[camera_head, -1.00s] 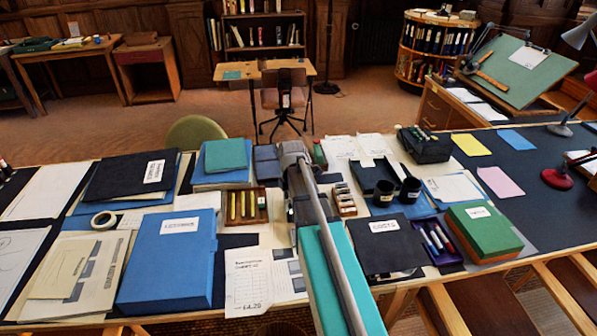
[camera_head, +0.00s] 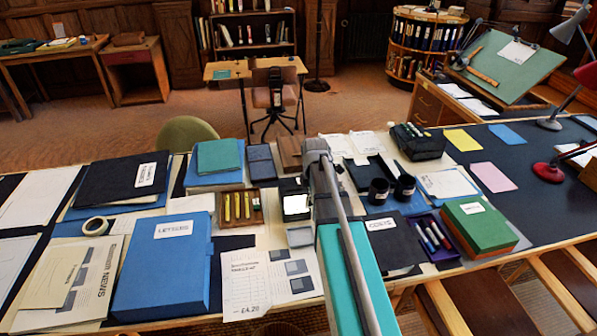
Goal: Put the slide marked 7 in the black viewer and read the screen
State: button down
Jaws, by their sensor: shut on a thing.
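A small black device with a lit white screen (camera_head: 296,204), likely the viewer, stands on the desk just left of my arm. No mark or text on the screen is legible. My gripper (camera_head: 328,206) is a dark shape at the far end of my arm, right of the device. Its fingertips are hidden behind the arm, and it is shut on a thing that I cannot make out. No slide marked 7 can be read.
A wooden tray with yellow sticks (camera_head: 224,209) and a small grey box (camera_head: 300,237) lie near the device. A blue box (camera_head: 166,268) stands left. Two black cups (camera_head: 379,191) and a black folder (camera_head: 391,243) stand close right of my arm.

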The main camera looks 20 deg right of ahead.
jog(key=shift+d, duration=0.2)
jog(key=shift+a, duration=0.1)
jog(key=w+a+r+m+p, duration=0.1)
jog(key=w+m, duration=0.1)
jog(key=w, duration=1.1)
jog(key=shift+a+r, duration=0.2)
jog(key=shift+a, duration=0.1)
jog(key=shift+f, duration=0.25)
jog(key=shift+f+b, duration=2.9)
jog(key=shift+b, duration=0.05)
